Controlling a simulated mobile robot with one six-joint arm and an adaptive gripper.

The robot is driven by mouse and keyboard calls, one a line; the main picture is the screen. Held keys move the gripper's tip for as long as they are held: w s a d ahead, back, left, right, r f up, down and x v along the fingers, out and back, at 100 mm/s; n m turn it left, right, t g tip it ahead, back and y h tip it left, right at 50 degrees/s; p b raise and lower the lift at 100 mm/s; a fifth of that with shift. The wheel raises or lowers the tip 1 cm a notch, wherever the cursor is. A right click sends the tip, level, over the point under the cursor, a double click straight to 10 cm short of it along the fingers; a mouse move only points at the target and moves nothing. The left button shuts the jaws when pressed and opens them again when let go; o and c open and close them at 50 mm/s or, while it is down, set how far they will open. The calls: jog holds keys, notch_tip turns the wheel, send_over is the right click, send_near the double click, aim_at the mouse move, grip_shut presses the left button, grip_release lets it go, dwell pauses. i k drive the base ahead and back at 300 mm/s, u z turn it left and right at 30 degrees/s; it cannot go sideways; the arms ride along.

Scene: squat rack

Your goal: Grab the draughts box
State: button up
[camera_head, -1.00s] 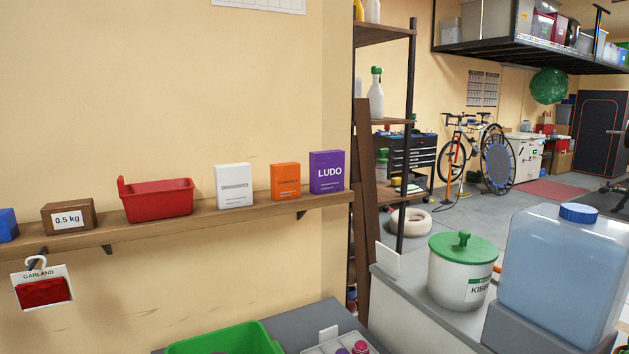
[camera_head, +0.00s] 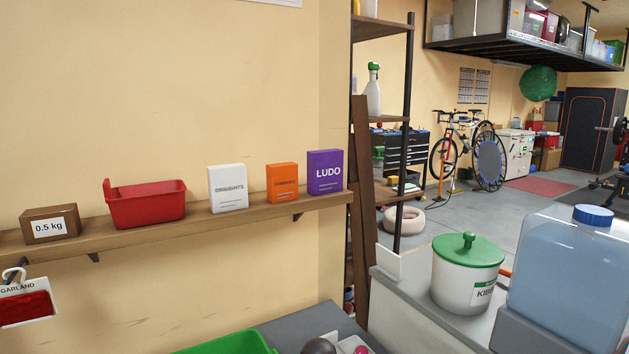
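The draughts box (camera_head: 228,189) is a white upright box with dark lettering that reads like "DRAUGHTS". It stands on a wooden wall shelf (camera_head: 250,206), between a red open bin (camera_head: 147,205) on its left and an orange box (camera_head: 283,183) on its right. There is a gap on each side of it. A purple LUDO box (camera_head: 326,172) stands further right near the shelf's end. My gripper is not in this view.
A green bin (camera_head: 228,345) and a grey surface lie below the shelf. A brown 0.5 kg block (camera_head: 50,224) stands at the shelf's left. A white tub with green lid (camera_head: 466,272) and a blue water container (camera_head: 566,275) stand at right.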

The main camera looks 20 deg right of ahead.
aim_at(227, 183)
jog(key=z, duration=0.8)
jog(key=k, duration=1.45)
jog(key=u, duration=0.7)
jog(key=i, duration=1.6)
jog(key=z, duration=0.2)
